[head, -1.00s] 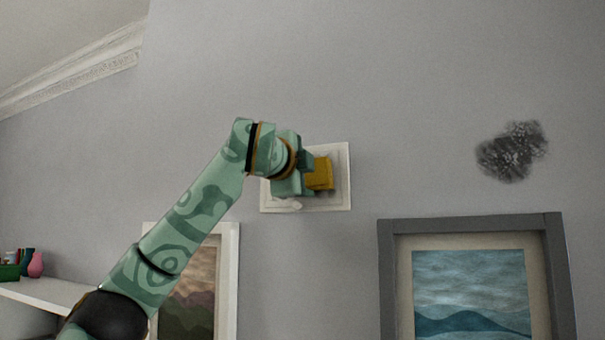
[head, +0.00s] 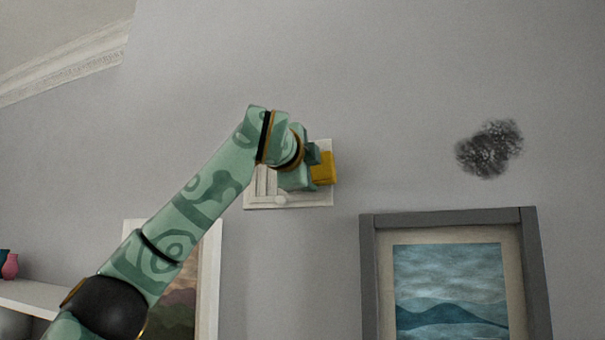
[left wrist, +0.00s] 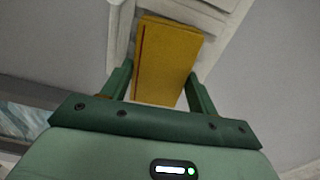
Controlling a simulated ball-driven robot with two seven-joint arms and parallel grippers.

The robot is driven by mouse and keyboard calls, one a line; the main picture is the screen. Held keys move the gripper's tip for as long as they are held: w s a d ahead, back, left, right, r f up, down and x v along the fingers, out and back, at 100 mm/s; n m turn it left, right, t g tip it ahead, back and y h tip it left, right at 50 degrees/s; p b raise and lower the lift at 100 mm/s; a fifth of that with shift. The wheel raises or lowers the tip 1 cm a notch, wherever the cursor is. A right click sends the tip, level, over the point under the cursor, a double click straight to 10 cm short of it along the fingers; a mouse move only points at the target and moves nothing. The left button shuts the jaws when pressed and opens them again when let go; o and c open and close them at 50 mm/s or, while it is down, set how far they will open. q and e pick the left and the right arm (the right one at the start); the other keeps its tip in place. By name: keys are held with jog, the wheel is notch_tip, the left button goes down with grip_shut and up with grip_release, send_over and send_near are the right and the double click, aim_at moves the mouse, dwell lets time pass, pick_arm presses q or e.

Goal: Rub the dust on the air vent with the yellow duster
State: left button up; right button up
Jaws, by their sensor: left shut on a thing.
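The white air vent (head: 263,202) is set on the grey wall in the middle of the head view; slats show at its left side. My left gripper (head: 311,168) is in front of it and covers much of it. It is shut on the yellow duster (head: 324,168), which sits over the vent's right edge. In the left wrist view the duster (left wrist: 168,62) is between the two fingers (left wrist: 160,88), with the vent (left wrist: 214,50) behind it. I cannot tell whether the duster touches the vent. No dust shows on the visible part of the vent. My right gripper is not in view.
A dark dusty smudge (head: 489,149) is on the wall to the right. A grey-framed seascape picture (head: 450,217) hangs below it, and a white-framed picture (head: 210,265) hangs behind my arm. A white shelf (head: 38,296) with a pink vase (head: 10,266) is at the lower left.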

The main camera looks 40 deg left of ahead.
pick_arm(q)
jog(key=a, duration=0.2)
jog(key=s+a, duration=0.1)
jog(key=a, duration=0.1)
jog(key=shift+b, duration=0.35)
jog(key=shift+s, duration=0.1)
jog(key=shift+b+v, duration=1.95)
jog(key=shift+v, duration=0.85)
jog(key=shift+d, duration=0.1)
jog(key=shift+b+v, duration=0.85)
jog(key=shift+v, duration=0.7)
